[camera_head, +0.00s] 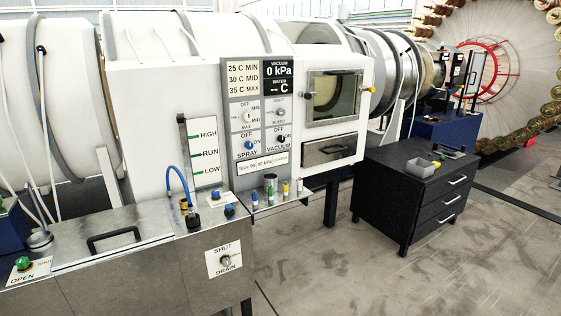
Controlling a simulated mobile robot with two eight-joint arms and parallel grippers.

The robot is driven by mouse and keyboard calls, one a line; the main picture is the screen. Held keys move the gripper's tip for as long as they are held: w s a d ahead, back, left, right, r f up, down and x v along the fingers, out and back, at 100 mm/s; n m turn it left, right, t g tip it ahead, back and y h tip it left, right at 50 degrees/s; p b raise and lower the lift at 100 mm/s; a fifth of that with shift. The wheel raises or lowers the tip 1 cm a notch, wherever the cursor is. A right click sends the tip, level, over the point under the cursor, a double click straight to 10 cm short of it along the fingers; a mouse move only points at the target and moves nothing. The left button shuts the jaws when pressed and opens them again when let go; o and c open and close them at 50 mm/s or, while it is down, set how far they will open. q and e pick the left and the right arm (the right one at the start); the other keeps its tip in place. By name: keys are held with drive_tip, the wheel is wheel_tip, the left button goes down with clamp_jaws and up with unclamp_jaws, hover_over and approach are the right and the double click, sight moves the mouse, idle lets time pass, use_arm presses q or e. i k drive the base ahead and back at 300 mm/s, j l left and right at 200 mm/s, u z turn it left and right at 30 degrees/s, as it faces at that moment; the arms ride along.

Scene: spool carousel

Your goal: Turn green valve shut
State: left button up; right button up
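The green valve (23,264) is a small green knob at the far left, on the top of the steel tank. It sits on a white label plate (30,271) that reads "OPEN" at its lower left and "SHUT" at its upper right. The knob's exact pointing direction is too small to tell. Neither of my grippers shows in the head view.
The steel tank (140,290) has a black lid handle (113,239), a drain valve (225,261) on its front and blue knobs (229,211) at its right. A control panel (260,115) rises behind. A black drawer cabinet (415,190) stands right; the floor between is clear.

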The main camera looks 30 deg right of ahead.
sight(23, 262)
drive_tip(key=i+j+u, duration=0.25)
drive_tip(key=j+u, duration=0.2)
drive_tip(key=i+j+u, duration=0.75)
drive_tip(key=u, duration=0.2)
drive_tip(key=i+j+u, duration=0.15)
drive_tip(key=i+u, duration=0.3)
drive_tip(key=i, duration=0.8)
drive_tip(key=i+j, duration=0.15)
drive_tip(key=i, duration=0.7)
drive_tip(key=i+z, duration=0.15)
drive_tip(key=i, duration=0.25)
drive_tip(key=i+j+z, duration=0.2)
drive_tip(key=i, duration=0.2)
drive_tip(key=z, duration=2.45)
